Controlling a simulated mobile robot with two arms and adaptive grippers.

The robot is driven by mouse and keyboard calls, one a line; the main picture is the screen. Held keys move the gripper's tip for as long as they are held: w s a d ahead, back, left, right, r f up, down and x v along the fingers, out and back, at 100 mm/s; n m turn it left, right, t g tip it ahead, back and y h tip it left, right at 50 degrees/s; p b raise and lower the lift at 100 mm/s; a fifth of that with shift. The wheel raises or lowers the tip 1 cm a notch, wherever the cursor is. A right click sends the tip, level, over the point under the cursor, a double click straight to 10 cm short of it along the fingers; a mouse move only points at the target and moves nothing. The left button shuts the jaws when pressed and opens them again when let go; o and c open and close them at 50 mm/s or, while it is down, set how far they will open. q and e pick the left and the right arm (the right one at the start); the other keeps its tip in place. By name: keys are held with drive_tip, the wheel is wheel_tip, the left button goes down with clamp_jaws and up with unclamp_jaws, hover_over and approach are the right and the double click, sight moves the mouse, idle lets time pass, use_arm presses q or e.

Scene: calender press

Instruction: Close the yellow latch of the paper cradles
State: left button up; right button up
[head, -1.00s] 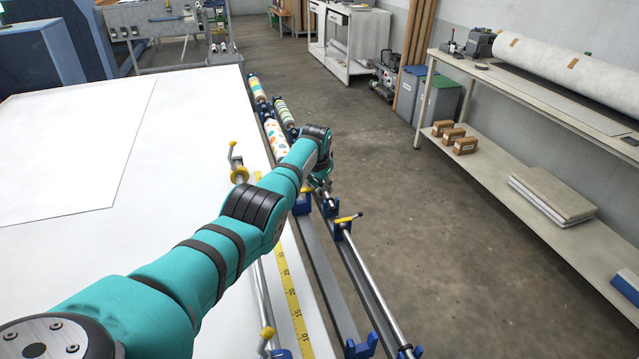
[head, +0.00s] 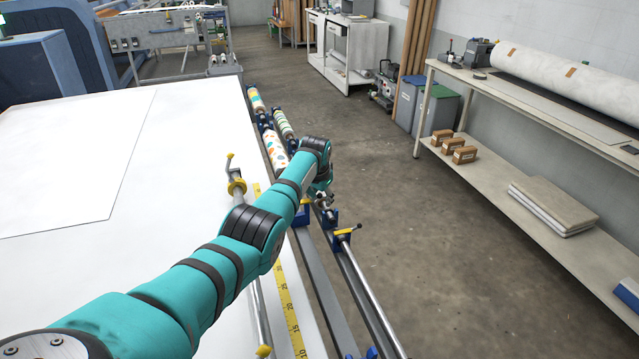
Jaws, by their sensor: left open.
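A yellow latch (head: 345,232) with a dark knob sits on a blue cradle (head: 341,241) on the rail beside the white table. It points outward to the right, over a metal shaft (head: 371,290). My left arm reaches across the table's right edge. My left gripper (head: 327,205) is open, small and partly hidden by its own wrist, just beyond the latch in the picture. I cannot tell whether it touches anything. Patterned paper rolls (head: 275,152) lie in cradles farther back. My right gripper is out of view.
The white table (head: 170,210) fills the left, with a yellow measuring tape (head: 286,300) and a metal rod with yellow collars (head: 237,187) along its edge. Concrete floor (head: 440,250) is clear on the right, before a shelf bench (head: 520,185) holding boxes.

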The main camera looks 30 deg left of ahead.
use_arm(q)
drive_tip(key=v, duration=1.1)
drive_tip(key=shift+s+d, duration=0.1)
